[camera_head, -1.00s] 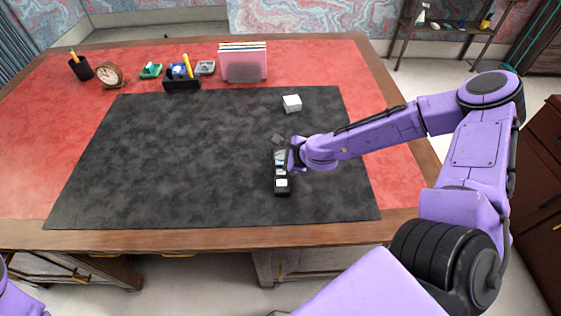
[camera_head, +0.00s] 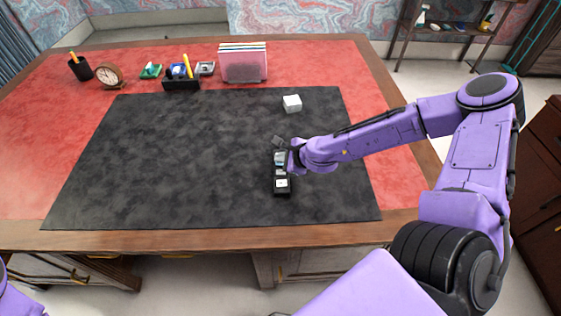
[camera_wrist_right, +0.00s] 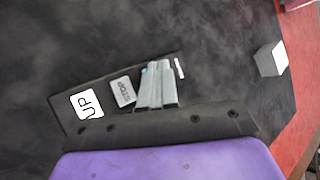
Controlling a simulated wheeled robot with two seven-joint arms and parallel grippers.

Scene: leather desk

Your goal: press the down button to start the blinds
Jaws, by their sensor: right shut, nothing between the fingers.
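A narrow black button panel (camera_head: 282,192) lies on the dark desk mat and also shows in the right wrist view (camera_wrist_right: 107,98). It has a white UP button (camera_wrist_right: 88,105) at its near end and a grey-white STOP button (camera_wrist_right: 123,91) beside it. A white sliver of a third button (camera_wrist_right: 179,68) shows past my fingers; its label is hidden. My right gripper (camera_head: 281,157) is shut and empty, with its fingertips (camera_wrist_right: 156,68) over the far part of the panel, past STOP. I cannot tell whether they touch the button. My left gripper is out of view.
A white cube (camera_head: 292,104) stands on the mat (camera_head: 180,160) beyond the panel. A pink file holder (camera_head: 243,66), a pen organizer (camera_head: 181,83), a clock (camera_head: 109,76) and a pen cup (camera_head: 80,70) line the desk's back. The mat left of the panel is clear.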

